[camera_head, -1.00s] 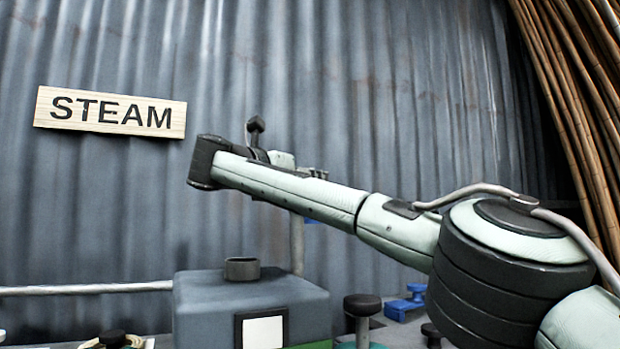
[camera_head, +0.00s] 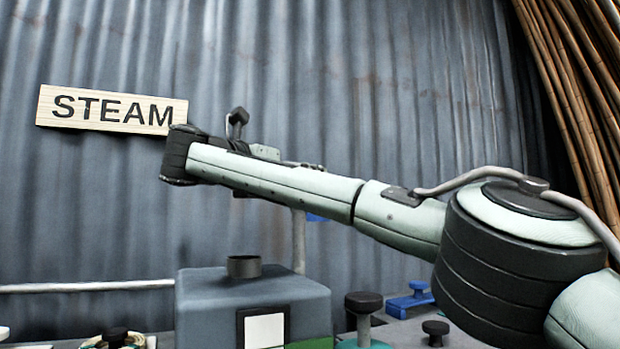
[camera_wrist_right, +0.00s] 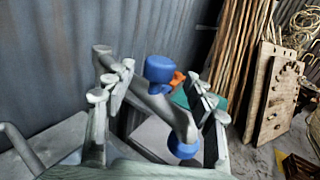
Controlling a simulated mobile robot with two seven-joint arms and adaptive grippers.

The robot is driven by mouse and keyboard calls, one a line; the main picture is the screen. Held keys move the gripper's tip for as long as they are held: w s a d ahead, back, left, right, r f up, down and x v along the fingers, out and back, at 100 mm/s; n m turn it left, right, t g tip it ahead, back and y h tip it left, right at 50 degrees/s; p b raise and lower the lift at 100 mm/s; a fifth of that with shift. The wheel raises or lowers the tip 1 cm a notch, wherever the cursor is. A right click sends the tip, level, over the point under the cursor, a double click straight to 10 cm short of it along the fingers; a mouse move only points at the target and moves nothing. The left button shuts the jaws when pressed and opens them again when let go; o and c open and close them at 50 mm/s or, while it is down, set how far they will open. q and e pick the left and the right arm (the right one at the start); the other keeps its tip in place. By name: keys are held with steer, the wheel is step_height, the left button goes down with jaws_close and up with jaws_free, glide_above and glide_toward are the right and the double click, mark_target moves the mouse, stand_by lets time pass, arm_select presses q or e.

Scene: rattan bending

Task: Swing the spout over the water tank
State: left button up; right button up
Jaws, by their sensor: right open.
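A blue-grey box, apparently the water tank (camera_head: 215,305), stands at the lower middle of the head view with a short dark round neck (camera_head: 243,266) on top. A thin grey upright post (camera_head: 298,240) rises behind it; a bit of blue shows beside it below my right arm. In the right wrist view a grey pipe, apparently the spout (camera_wrist_right: 140,95), carries a blue knob (camera_wrist_right: 160,68) and a blue lower end (camera_wrist_right: 183,147). My right gripper (camera_wrist_right: 157,108) is open, its fingers on either side of the pipe in the picture; contact is unclear. My left gripper is out of view.
A STEAM sign (camera_head: 110,109) hangs on the corrugated wall. A dark knob (camera_head: 363,303) and a blue fitting (camera_head: 408,300) stand right of the tank. Rattan poles (camera_head: 575,100) lean at the right. A wooden pegged board (camera_wrist_right: 272,95) stands beyond.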

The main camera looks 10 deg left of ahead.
steer(key=v, duration=0.8)
